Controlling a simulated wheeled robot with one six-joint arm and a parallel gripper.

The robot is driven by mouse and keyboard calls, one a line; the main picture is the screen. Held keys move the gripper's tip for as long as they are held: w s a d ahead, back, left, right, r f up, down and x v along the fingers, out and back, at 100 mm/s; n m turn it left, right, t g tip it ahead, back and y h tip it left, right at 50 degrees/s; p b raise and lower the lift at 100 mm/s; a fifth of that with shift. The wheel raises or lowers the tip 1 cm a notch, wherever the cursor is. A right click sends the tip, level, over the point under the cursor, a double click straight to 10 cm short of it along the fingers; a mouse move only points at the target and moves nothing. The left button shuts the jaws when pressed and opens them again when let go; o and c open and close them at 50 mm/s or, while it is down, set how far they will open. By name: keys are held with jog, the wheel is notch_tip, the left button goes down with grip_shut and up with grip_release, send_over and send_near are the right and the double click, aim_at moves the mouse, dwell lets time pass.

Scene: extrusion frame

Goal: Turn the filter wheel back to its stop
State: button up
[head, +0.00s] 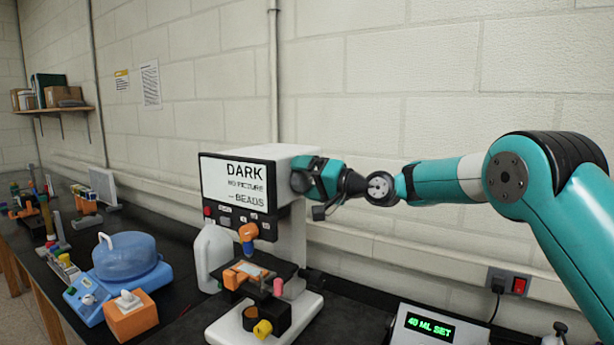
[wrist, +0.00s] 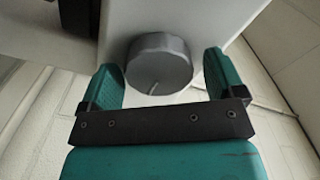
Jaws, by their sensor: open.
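The filter wheel is a grey ribbed knob (wrist: 158,62) on the side of the white microscope-like machine (head: 294,160). My gripper (head: 312,178) is at the right side of the machine's head. In the wrist view my gripper (wrist: 163,80) is open, with one teal finger on each side of the knob. Gaps show between the fingers and the knob. The machine's screen (head: 232,182) reads "DARK", "NO PICTURE" and "BEADS".
A blue-lidded device (head: 122,258) is on the left of the bench. A display box (head: 432,325) reads "40 ML SET" at front right. The wall is close behind.

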jog(key=c, duration=0.9)
jog(key=shift+f+n+b, duration=0.2)
jog(key=shift+n+b, duration=0.1)
jog(key=shift+b, duration=0.35)
